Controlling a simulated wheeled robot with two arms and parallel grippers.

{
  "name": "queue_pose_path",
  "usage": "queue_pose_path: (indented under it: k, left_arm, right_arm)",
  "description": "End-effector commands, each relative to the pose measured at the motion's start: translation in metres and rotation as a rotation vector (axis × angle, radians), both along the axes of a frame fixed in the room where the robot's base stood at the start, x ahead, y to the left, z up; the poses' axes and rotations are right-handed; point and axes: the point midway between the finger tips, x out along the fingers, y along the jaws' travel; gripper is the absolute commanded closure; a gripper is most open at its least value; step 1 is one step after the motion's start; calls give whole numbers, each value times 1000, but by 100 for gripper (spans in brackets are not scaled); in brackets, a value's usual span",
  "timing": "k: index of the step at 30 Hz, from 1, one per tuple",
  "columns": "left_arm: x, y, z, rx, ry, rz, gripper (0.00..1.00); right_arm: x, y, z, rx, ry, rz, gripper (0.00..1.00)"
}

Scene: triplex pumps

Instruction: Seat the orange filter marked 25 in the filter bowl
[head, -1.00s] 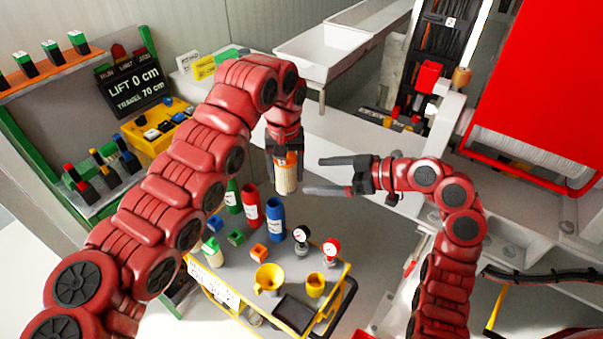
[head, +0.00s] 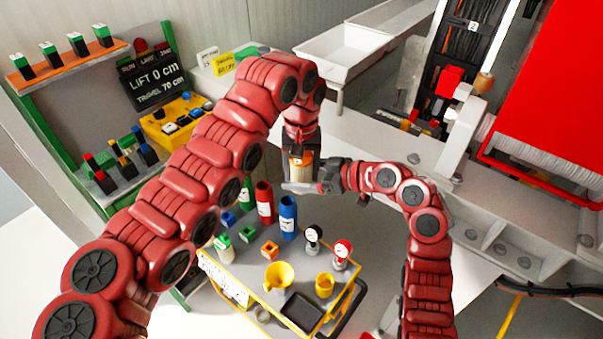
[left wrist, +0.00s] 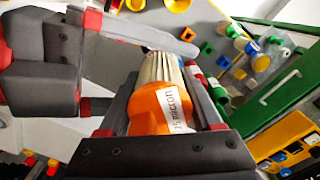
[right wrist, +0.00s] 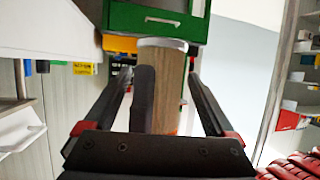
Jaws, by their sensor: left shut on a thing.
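The orange filter (head: 300,172) has an orange cap and a pale pleated body. It hangs below my left gripper (head: 301,153), which is shut on its cap. In the left wrist view the filter (left wrist: 150,104) carries a white label reading "micron"; its number is only partly legible. My right gripper (head: 308,187) is at the filter's lower body. In the right wrist view its open fingers stand on either side of the filter (right wrist: 165,90), with visible gaps. I cannot make out the filter bowl for certain in any view.
Below is a trolley (head: 250,270) with red and blue bottles, small coloured blocks, two gauges, a yellow funnel (head: 278,275) and a black tray (head: 298,312). A control panel (head: 155,85) stands at the left. A white basin (head: 345,52) and red machine (head: 555,90) lie behind.

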Motion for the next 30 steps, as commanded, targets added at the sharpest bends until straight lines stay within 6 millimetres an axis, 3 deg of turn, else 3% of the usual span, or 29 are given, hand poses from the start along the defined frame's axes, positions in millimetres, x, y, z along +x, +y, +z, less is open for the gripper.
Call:
queue_pose_path:
  k: [2, 14, 15, 20, 30]
  left_arm:
    - [0, 0, 0, 0, 0, 0, 99]
    - [1, 0, 0, 0, -2, 2, 99]
    - [1, 0, 1, 0, -3, 2, 27]
    - [1, 0, 1, -1, -3, 1, 0]
    - [1, -2, 1, -5, -6, -2, 0]
  right_arm:
    - [0, 0, 0, 0, 0, 0, 27]
    - [0, 0, 1, 1, -1, 2, 98]
    - [-1, 1, 1, 2, -1, 2, 98]
    - [-1, 1, 1, 2, -1, 4, 98]
    - [-3, 4, 2, 5, -1, 11, 98]
